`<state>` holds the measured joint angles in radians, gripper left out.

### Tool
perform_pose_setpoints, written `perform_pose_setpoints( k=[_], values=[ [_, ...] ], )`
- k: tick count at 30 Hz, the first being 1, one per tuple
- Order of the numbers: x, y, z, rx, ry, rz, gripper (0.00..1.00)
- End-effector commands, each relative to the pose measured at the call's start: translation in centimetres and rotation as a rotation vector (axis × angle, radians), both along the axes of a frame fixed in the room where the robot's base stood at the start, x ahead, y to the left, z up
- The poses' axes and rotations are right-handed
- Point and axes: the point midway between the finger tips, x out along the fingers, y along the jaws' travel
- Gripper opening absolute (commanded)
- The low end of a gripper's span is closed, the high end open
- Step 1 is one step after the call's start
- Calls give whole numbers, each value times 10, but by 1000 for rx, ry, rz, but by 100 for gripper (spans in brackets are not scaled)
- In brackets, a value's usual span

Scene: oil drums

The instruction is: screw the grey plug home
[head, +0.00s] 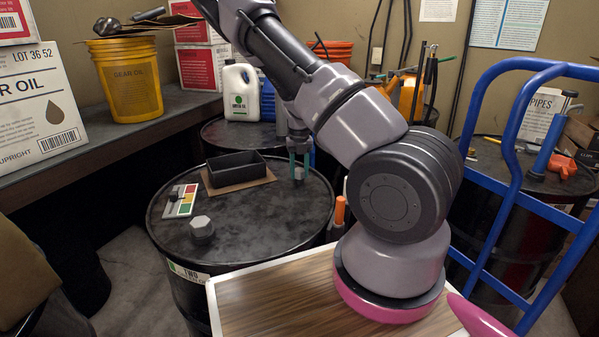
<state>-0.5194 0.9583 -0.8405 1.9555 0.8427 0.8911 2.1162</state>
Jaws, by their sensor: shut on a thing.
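The black drum (262,235) stands upright in front of me, with its round lid facing up. My gripper (300,166) points down over the right back part of the lid, its teal fingers shut on a small grey plug (299,174). The plug is upright at the lid, low between the fingertips. The fingers hide part of it, and its thread and any gap under it are too small to make out. A second grey six-sided plug (202,225) on a dark base stands at the lid's left front, apart from my gripper.
On the lid are a black open tray (237,170) on brown cardboard and a card with red, yellow and green patches (183,201). A blue hand truck (512,180) stands at right. An orange-capped item (340,211) is beside the drum. The lid's front middle is clear.

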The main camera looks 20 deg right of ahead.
Motion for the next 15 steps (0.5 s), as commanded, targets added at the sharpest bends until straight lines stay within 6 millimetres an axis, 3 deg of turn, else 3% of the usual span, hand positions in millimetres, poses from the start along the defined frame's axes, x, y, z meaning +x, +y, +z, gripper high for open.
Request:
perform_pose_setpoints(
  k=[9, 15],
  values=[
    [1, 2, -1, 0, 1, -454, 0],
    [1, 2, -1, 1, 1, -494, 0]
  ],
)
